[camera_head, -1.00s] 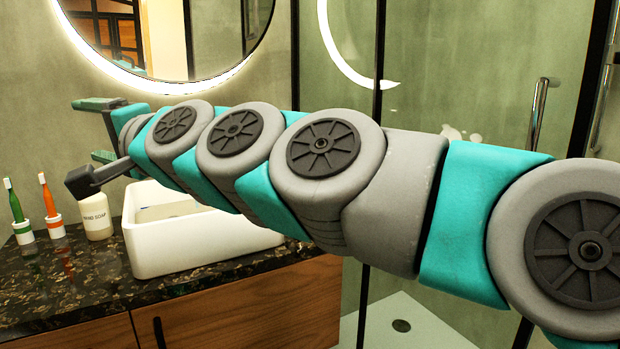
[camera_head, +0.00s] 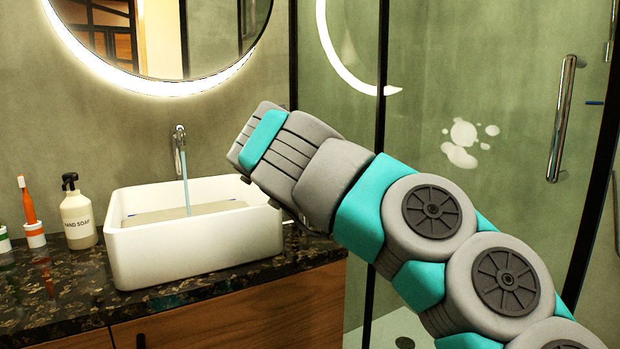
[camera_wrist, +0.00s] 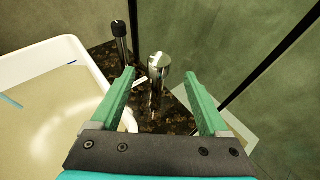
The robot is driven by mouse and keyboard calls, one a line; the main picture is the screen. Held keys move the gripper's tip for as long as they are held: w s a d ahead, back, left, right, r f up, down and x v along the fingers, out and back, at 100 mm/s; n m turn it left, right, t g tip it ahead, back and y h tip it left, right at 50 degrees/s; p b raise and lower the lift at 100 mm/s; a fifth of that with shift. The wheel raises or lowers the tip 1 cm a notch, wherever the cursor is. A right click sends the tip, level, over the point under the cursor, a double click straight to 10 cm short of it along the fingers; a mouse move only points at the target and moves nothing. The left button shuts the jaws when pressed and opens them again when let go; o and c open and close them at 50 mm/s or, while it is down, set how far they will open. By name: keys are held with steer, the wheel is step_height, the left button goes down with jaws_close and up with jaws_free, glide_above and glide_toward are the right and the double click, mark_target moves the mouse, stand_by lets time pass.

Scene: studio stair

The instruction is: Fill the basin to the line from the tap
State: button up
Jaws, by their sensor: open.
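The white basin (camera_head: 190,258) sits on the dark counter. A chrome tap (camera_head: 179,145) at the wall behind it pours a thin stream (camera_head: 186,190) into it. In the wrist view the basin's rim (camera_wrist: 75,48) is at the left. My gripper (camera_wrist: 159,76) is open there, its green fingers on either side of an upright chrome cylinder (camera_wrist: 158,68) on the counter; contact is unclear. In the head view my arm hides the gripper and this cylinder.
A hand soap bottle (camera_head: 78,215) and an orange toothbrush (camera_head: 28,200) in a holder stand left of the basin. A dark-topped upright object (camera_wrist: 119,38) is near the chrome cylinder. A glass shower panel with a handle (camera_head: 562,118) is at the right.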

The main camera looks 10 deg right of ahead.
steer(key=x, duration=0.7)
steer(key=shift+w+d, duration=0.1)
steer(key=shift+w, duration=0.15)
jaws_close()
stand_by(0.4)
